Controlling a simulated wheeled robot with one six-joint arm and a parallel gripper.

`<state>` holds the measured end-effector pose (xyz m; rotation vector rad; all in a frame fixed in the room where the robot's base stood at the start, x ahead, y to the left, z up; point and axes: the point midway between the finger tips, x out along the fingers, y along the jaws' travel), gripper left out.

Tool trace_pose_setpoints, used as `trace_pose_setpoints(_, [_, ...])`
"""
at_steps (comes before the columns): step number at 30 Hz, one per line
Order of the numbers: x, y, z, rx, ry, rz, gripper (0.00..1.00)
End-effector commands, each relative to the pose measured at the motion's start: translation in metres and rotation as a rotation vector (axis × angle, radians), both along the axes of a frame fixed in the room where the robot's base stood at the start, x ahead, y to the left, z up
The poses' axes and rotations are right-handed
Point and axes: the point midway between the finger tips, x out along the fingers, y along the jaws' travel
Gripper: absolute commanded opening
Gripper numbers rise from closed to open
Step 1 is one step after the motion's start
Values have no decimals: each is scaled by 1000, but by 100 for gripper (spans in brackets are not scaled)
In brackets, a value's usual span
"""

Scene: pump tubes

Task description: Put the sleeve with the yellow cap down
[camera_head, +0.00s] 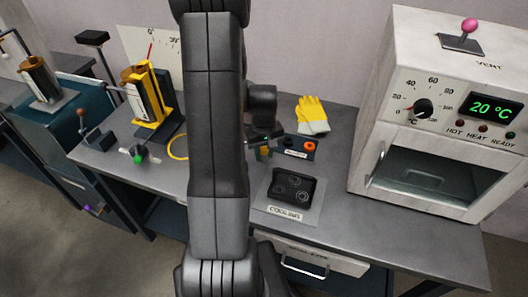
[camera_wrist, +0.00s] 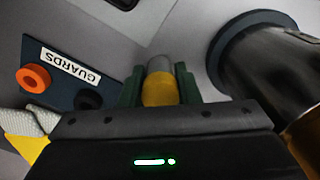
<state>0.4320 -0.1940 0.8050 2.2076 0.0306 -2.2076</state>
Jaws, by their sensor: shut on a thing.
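My gripper (camera_wrist: 159,88) is shut on the sleeve with the yellow cap. In the wrist view the yellow cap (camera_wrist: 160,92) sits between the two dark green fingers, and the grey sleeve (camera_wrist: 160,64) shows beyond it. In the head view my gripper (camera_head: 263,152) is small and partly hidden behind my arm, over the bench left of the GUARDS block. I cannot tell whether the sleeve touches anything beneath it.
The GUARDS block (camera_head: 296,146) holds orange and black pieces; a yellow-grey glove (camera_head: 313,114) lies behind. A black COOLING rack (camera_head: 291,187) stands in front. The oven (camera_head: 432,120), reading 20 °C, is right. A dark cylinder (camera_wrist: 265,70) is close right in the wrist view.

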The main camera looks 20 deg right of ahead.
Motion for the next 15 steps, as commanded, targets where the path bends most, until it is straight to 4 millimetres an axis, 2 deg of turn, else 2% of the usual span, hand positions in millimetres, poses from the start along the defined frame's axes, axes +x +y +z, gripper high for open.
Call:
trace_pose_setpoints(6, [0, 0, -4, 0, 0, 0, 0])
trace_pose_setpoints(7, [0, 0, -4, 0, 0, 0, 31])
trace_pose_setpoints(10, [0, 0, -2, 0, 0, 0, 51])
trace_pose_setpoints(15, [0, 0, -2, 0, 0, 0, 51])
